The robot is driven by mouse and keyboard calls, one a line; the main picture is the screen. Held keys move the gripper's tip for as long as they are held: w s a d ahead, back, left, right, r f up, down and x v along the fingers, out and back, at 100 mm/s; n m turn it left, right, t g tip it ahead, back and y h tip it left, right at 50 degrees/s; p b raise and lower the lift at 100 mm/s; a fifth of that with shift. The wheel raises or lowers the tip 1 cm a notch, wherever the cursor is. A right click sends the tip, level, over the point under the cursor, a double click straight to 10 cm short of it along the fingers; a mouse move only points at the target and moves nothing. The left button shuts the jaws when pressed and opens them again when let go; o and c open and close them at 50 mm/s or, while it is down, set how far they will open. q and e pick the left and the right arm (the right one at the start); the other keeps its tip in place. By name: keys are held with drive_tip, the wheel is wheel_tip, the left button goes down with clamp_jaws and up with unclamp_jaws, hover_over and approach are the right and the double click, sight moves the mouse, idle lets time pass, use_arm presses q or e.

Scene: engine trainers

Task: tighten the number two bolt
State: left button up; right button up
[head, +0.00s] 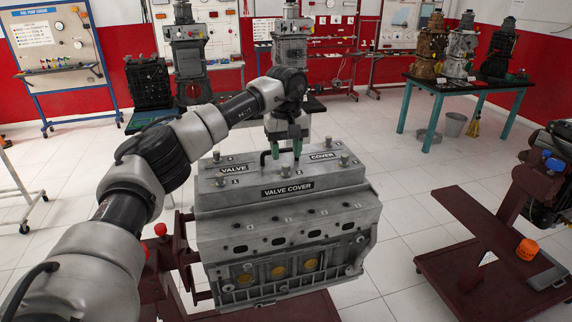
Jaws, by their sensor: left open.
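The grey valve cover (340,176) lies on top of the engine block (290,240). It carries "VALVE COVER" labels and several grey bolts with small number marks, too small to read surely. One bolt (220,180) is at the front left, one (216,157) at the back left, and one (345,160) at the right. A dark bent piece (264,157) shows just left of the fingers.
The engine sits on a dark red stand (165,270). A table (470,83) with engine models stands back right. White floor is clear between.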

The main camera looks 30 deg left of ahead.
sight(287, 165)
use_arm(q)
wheel_tip(287, 165, up, 7)
drive_tip(key=b, duration=0.1)
drive_tip(key=shift+d, duration=0.1)
idle(0.5)
